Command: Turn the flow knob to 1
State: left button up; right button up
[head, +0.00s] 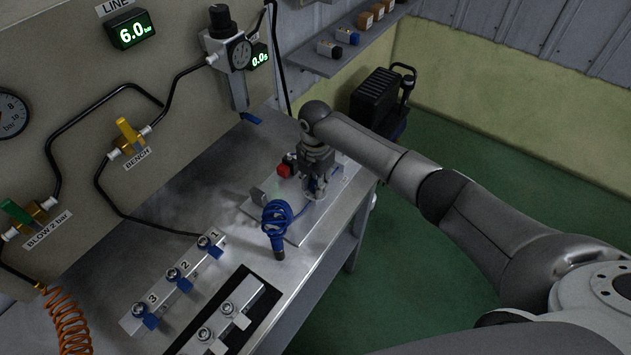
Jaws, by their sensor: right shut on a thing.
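My right gripper (313,190) points down over the metal fixture plate (298,236) at the bench's right end. It is shut on what seems to be the flow knob, which the fingers mostly hide. A bit of blue shows between the fingers. The knob's pointer and any scale numbers are too small or covered to read. A red part (284,171) sits on a dark body just left of the gripper. My left gripper is not in view.
A manifold (183,286) with blue levers, marked 1, 2 and 3, lies at front left. The regulator (228,55) is on the panel behind; the line display (131,30) reads 6.0. Bare bench lies left of the plate.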

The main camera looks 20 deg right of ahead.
aim_at(315, 184)
jog(key=o, duration=1.1)
jog(key=shift+c, duration=0.2)
notch_tip(315, 184, up, 12)
